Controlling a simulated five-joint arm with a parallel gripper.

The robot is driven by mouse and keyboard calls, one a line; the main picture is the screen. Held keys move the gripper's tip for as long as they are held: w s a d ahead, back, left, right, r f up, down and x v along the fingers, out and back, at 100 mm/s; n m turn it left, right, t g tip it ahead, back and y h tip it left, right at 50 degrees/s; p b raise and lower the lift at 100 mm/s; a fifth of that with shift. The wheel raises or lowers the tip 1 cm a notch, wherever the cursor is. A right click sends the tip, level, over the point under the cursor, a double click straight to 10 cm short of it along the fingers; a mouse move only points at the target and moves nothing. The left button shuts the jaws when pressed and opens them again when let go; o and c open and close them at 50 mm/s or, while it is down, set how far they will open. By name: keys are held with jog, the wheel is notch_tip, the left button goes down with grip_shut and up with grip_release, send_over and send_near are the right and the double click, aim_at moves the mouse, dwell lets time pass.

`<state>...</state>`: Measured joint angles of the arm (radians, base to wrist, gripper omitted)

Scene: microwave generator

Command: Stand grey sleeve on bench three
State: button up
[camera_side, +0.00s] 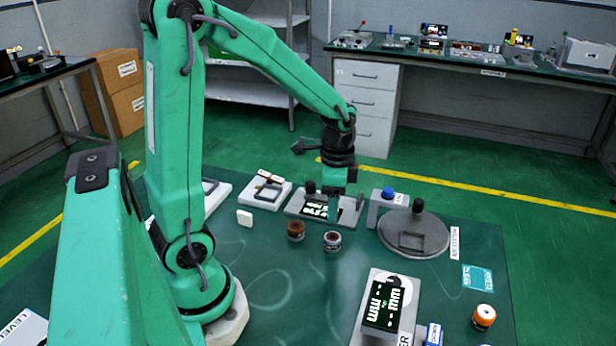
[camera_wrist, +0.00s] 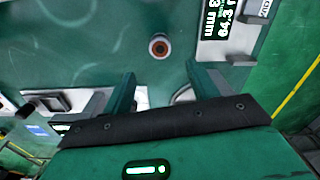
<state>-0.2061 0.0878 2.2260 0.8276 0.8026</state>
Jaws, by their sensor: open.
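A grey sleeve (camera_side: 332,241) with a dark hollow top stands upright on the dark green table. A brown sleeve (camera_side: 296,231) stands just left of it; a brown ring-topped piece (camera_wrist: 159,47) shows beyond the fingertips in the wrist view. My gripper (camera_side: 334,212) points down just behind and above the grey sleeve. In the wrist view my gripper (camera_wrist: 162,82) has its fingers wide apart with nothing held. A pale round edge (camera_wrist: 183,95) by the right finger is mostly hidden; I cannot tell what it is. I cannot tell which station is bench three.
A display unit (camera_side: 293,208) lies behind the sleeves. Another display unit (camera_side: 369,335) and an orange-and-white piece (camera_side: 484,317) are in front. The table's front middle is clear.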

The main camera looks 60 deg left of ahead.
jog(key=shift+r, duration=0.6)
jog(key=s+d+r+n+t, duration=0.5)
jog(key=s+r, duration=0.4)
jog(key=r, duration=0.3)
jog(key=shift+s+d+n+t, duration=0.3)
jog(key=shift+s+d+n, duration=0.1)
jog(key=shift+d+n, duration=0.5)
